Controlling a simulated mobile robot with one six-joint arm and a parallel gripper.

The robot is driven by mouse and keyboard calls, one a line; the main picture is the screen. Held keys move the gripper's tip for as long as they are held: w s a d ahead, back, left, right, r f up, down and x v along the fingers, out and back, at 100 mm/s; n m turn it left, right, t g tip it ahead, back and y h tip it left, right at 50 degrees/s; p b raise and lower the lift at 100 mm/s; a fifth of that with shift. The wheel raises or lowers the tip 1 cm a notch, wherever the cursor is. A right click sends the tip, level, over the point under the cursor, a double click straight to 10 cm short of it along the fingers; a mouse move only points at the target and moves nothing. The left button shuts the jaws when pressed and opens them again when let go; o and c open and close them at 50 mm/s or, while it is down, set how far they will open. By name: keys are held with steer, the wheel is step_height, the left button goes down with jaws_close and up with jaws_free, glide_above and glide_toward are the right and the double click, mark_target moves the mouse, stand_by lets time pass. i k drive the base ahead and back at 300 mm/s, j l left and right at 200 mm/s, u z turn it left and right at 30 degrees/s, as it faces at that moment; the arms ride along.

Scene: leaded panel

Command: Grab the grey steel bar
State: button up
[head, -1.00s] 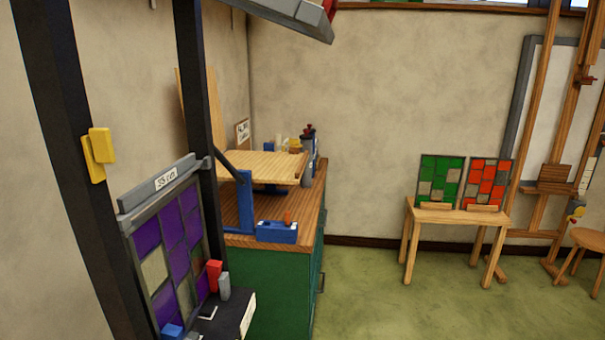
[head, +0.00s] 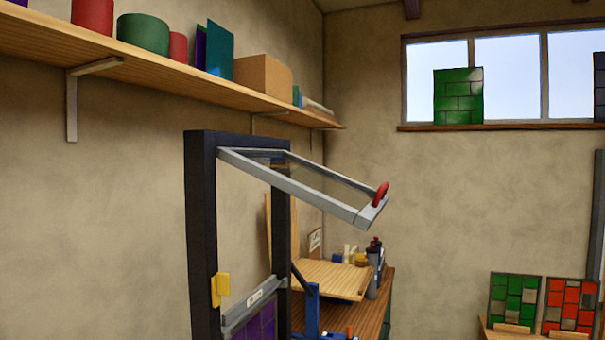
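A grey bar (head: 247,306) with a small white label lies slanted across the top of a purple leaded panel (head: 252,330), between two dark posts. The panel's lower part is cut off by the bottom edge. A grey hinged frame (head: 300,189) with a red handle (head: 381,194) is raised above, sticking out to the right from the top of the dark posts (head: 201,230). I cannot tell for sure which grey piece is the steel bar. My gripper is not in view.
A yellow block (head: 220,289) is on the left post. Behind is a workbench (head: 389,303) with a tilted wooden board (head: 331,279) and bottles. A wall shelf (head: 180,70) runs overhead at left. Green and red panels (head: 569,304) stand at right. Open room lies right of the bench.

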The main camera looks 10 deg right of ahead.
mark_target(233, 316)
steer(key=i+l+u, duration=0.45)
steer(key=i, duration=0.25)
steer(key=i+l+u, duration=0.45)
steer(key=i+l, duration=0.05)
steer(key=i, duration=0.1)
